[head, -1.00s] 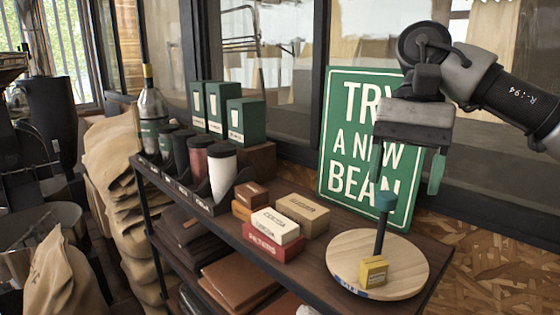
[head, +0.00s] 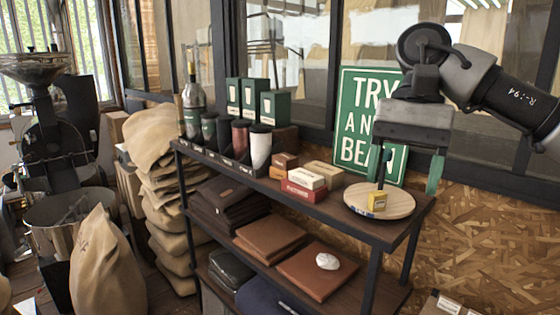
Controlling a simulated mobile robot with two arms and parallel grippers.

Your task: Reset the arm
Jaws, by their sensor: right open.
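My right gripper (head: 406,172) hangs at the upper right of the head view, in front of the green sign. Its two green-tipped fingers are spread apart with nothing between them. My right arm comes in from the right edge. Below and behind the gripper, a round wooden board (head: 397,206) sits on the shelf's top. My left gripper is not in this view.
The dark shelf unit (head: 345,228) carries small boxes, a row of cups and green packages (head: 276,108) on top, with leather-like folders (head: 317,272) below. Stacked sacks (head: 165,185) and a grinder (head: 60,130) stand at left. A green sign (head: 352,128) leans behind the shelf.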

